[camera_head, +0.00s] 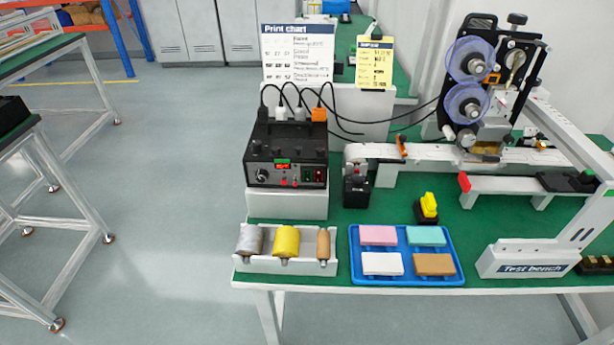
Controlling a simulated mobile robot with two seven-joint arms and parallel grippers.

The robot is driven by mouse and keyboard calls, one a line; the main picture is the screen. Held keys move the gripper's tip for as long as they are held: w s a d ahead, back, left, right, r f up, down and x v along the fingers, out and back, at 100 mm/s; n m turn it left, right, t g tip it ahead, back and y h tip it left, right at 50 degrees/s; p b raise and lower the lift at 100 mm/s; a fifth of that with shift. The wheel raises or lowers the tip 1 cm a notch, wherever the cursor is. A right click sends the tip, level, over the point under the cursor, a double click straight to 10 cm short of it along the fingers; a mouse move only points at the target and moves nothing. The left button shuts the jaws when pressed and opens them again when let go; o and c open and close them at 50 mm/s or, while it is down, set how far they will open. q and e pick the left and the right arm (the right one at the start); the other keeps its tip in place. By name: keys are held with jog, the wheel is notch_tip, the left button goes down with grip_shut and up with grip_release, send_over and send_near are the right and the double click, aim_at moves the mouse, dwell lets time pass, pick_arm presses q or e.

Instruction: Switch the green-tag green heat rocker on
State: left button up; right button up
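A black control box (288,155) stands on a white block on the green bench. Its front face has a small display lit in red under a green strip (282,161), a silver knob (261,177), and small red parts below the display. At the right of the front face is a pair of small rocker switches (313,175). Some green and red shows on them, but they are too small to tell the tags or which way each rocker is tipped. Neither of my grippers is in view.
Plugs with black cables, one of them orange (319,114), rise behind the box. In front are a white holder (257,264) with rolls and a blue tray (406,281) with coloured blocks. A yellow-topped switch (429,205) and a coder machine (484,80) stand to the right.

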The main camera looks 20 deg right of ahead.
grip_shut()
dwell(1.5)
